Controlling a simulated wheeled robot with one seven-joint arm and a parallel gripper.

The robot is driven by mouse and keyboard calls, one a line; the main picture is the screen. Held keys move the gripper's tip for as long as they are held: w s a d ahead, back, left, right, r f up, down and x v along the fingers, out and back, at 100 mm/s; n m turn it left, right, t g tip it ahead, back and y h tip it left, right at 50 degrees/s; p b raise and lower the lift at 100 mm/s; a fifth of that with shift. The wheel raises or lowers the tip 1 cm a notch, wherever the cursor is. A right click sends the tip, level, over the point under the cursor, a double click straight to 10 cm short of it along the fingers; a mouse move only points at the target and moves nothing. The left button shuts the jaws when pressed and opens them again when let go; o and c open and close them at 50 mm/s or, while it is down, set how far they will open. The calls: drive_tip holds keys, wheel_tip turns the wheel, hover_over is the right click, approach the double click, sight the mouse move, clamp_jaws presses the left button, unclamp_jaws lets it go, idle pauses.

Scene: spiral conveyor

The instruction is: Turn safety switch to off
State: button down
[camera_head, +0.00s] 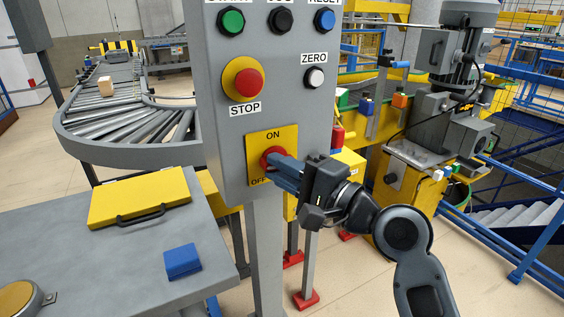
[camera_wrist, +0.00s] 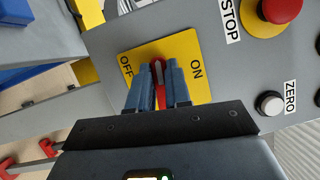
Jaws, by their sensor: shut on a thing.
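The safety switch has a red knob (camera_head: 267,156) on a yellow plate (camera_head: 286,139) low on the grey control panel. The plate reads ON at the top and OFF at the lower left. My gripper (camera_head: 277,163) reaches in from the right, with its blue fingers at the knob. In the wrist view, the gripper (camera_wrist: 159,77) is shut on the red handle (camera_wrist: 160,72), one finger on each side. There ON is to the right of the handle and OFF to the left. The fingers hide much of the knob, so I cannot tell its exact angle.
Above the switch are a red STOP button (camera_head: 248,83) and a white ZERO button (camera_head: 315,78). A grey table (camera_head: 75,246) at left holds a yellow case (camera_head: 139,197) and a blue block (camera_head: 182,262). A roller conveyor (camera_head: 118,115) curves behind.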

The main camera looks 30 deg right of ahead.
drive_tip(key=shift+n+g+p, duration=0.3)
drive_tip(key=shift+n+p, duration=0.05)
drive_tip(key=shift+n, duration=0.45)
drive_tip(key=shift+f, duration=0.15)
drive_tip(key=c, duration=1.1)
unclamp_jaws()
drive_tip(key=shift+o, duration=0.2)
drive_tip(key=b+v, duration=0.1)
drive_tip(key=v, duration=0.7)
drive_tip(key=shift+w+a, duration=0.1)
